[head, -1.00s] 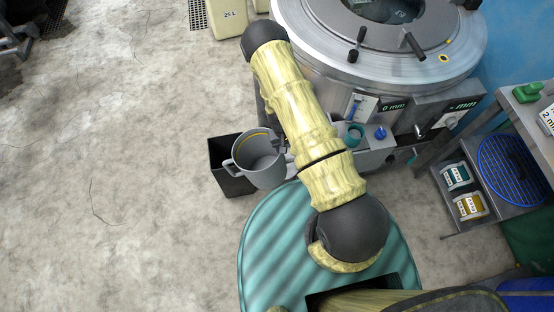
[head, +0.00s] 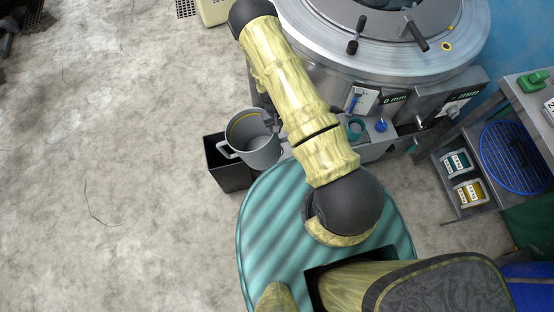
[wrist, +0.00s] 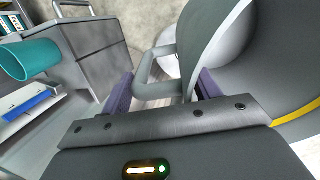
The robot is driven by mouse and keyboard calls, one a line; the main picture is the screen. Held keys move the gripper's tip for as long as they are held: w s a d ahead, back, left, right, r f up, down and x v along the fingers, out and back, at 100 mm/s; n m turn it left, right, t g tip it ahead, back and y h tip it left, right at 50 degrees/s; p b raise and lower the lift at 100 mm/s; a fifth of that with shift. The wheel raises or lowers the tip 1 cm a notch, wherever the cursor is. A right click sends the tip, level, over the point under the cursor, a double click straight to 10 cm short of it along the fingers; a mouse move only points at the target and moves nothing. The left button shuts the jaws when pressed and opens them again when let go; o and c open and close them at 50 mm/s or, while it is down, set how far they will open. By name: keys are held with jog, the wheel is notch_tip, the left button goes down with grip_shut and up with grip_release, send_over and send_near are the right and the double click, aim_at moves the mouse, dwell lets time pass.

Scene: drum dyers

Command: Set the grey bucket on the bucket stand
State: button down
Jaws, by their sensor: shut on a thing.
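The grey bucket (head: 262,156) is in the head view, left of my arm, with a yellow line inside its rim and a loop handle on its left side. The bucket's curved wall (wrist: 235,45) fills the right of that view. In the head view my arm mostly hides the gripper. The bucket appears held up beside the machine, overlapping a black bin (head: 232,178). I cannot tell for sure which thing is the bucket stand.
A large round steel machine (head: 330,60) with levers and displays stands at the back. A low bench at right bears a blue mesh disc (head: 512,158) and two labelled tins (head: 456,163). A green block (head: 532,82) sits on a higher table. The concrete floor at left is mostly clear.

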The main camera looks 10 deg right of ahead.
jog(key=w+d+v, duration=0.1)
jog(key=d+v, duration=0.1)
jog(key=v, duration=1.2)
jog(key=shift+w+d+r, duration=0.3)
jog(key=shift+w+r, duration=0.15)
jog(key=shift+a, duration=0.15)
